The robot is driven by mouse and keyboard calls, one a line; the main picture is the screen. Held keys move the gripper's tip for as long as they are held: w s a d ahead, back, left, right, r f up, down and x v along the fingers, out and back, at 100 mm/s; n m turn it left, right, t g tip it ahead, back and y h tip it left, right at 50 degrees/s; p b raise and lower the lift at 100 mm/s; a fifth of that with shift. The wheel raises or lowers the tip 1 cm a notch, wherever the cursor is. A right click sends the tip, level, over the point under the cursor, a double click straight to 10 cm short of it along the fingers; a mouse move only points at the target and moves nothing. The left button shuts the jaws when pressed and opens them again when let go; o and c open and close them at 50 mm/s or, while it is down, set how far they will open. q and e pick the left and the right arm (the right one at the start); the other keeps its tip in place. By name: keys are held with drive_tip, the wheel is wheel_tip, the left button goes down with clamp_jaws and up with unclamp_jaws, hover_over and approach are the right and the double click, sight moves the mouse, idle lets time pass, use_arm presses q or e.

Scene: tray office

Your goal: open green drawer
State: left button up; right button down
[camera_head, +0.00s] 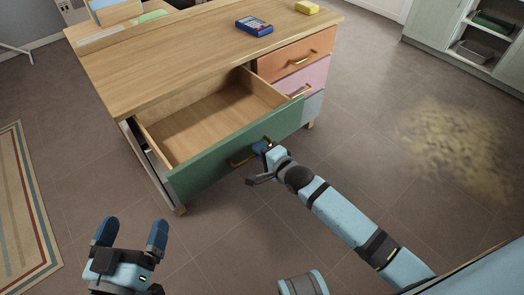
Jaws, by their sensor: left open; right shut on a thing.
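The green drawer (222,165) stands pulled out from the left part of the wooden desk (160,62). Its wooden inside shows and looks empty.
An orange drawer (290,58) and a pink drawer (308,78) are shut on the desk's right. A blue calculator (254,26) and a yellow block (306,7) lie on top. A striped rug (22,205) is at left; a cabinet (455,30) stands at upper right.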

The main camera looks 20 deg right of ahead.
sight(253, 143)
drive_tip(key=x, duration=0.2)
drive_tip(key=r+p+x, duration=0.1)
drive_tip(key=x, duration=0.2)
use_arm(q)
drive_tip(key=shift+g+y, duration=0.7)
drive_tip(key=shift+g, duration=0.2)
drive_tip(key=f, duration=0.1)
drive_tip(key=a+f, duration=0.1)
drive_tip(key=f, duration=0.2)
drive_tip(key=shift+s+a+f, duration=0.15)
drive_tip(key=shift+s+a, duration=0.05)
drive_tip(key=shift+a, duration=0.05)
use_arm(e)
drive_tip(key=c, duration=1.2)
unclamp_jaws()
drive_tip(key=shift+s, duration=0.1)
drive_tip(key=shift+s+d+r+p, duration=0.1)
drive_tip(key=shift+s+d+p, duration=0.05)
drive_tip(key=shift+s+p, duration=0.2)
use_arm(q)
drive_tip(key=a+f+g+p, duration=0.1)
drive_tip(key=s+f+g+y+p, duration=0.1)
drive_tip(key=f, duration=0.1)
drive_tip(key=s+a+f+p, duration=0.1)
drive_tip(key=shift+s+a+f+g+y, duration=0.1)
drive_tip(key=shift+a+f+g+y, duration=0.25)
drive_tip(key=shift+f+g+y, duration=0.05)
use_arm(e)
drive_tip(key=v, duration=1.3)
